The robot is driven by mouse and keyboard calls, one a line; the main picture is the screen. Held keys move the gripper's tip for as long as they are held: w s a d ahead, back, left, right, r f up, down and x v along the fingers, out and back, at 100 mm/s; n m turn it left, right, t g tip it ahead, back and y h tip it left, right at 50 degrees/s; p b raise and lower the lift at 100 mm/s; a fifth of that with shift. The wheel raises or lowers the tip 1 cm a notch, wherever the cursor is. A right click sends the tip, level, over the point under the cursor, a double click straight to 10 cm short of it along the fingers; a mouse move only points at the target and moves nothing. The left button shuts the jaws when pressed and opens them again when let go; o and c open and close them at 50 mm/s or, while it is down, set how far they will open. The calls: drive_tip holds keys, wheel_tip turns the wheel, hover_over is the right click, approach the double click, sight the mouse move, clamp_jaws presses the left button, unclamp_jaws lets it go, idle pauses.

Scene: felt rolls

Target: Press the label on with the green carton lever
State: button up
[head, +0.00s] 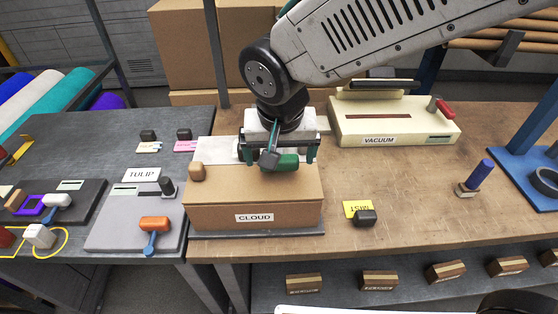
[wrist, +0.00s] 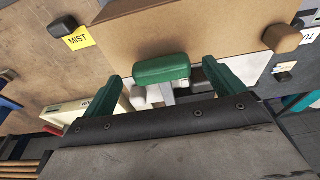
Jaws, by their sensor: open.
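The green lever handle (head: 285,162) sits at the top back of a brown carton (head: 250,208) marked CLOUD. In the wrist view the green handle (wrist: 162,69) lies ahead of my gripper's tips, between them in the picture. My gripper (head: 277,152) is open above the carton's back edge. Its two green fingers (wrist: 164,85) stand wide apart on either side of the handle, and I see no contact. A white label reading CLOUD (head: 254,217) is on the carton's front. A yellow MIST label (head: 357,207) lies on the table by a dark block (head: 364,218).
A brown knob (head: 197,172) is on the carton's left top. A cream VACUUM machine (head: 390,128) stands behind right. An orange-handled lever (head: 155,225) and a TULIP label (head: 141,174) are on the left bench. A blue-handled stamp (head: 480,174) stands right. The front middle-right table is clear.

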drive_tip(key=shift+v, duration=2.05)
